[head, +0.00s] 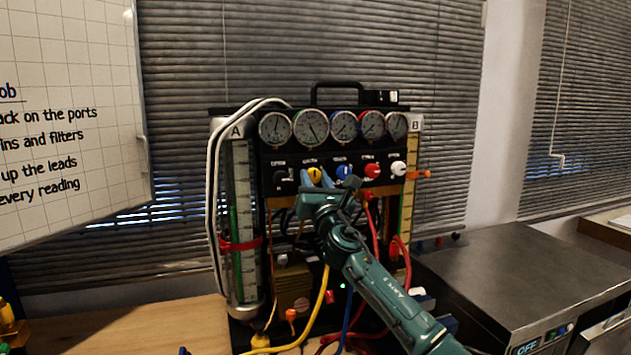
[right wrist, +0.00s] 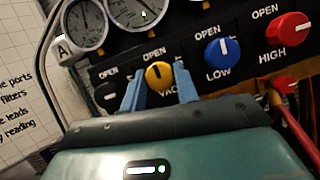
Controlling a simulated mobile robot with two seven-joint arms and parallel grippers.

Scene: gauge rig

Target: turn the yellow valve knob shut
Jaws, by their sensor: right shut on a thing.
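The yellow valve knob (head: 315,174) is on the rig's black panel, in the row of knobs below the gauges. My right gripper (head: 317,179) reaches up to the panel, with one blue finger on each side of the yellow knob. It is shut on the knob; the fingers hide part of the knob's sides and some lettering below. My left gripper is not in view.
A blue knob (right wrist: 222,52) and a red knob (right wrist: 288,27) sit close on the right; a white knob (head: 398,168) is farther along. Several hoses and leads hang below the panel. A steel-topped unit (head: 520,265) stands at right.

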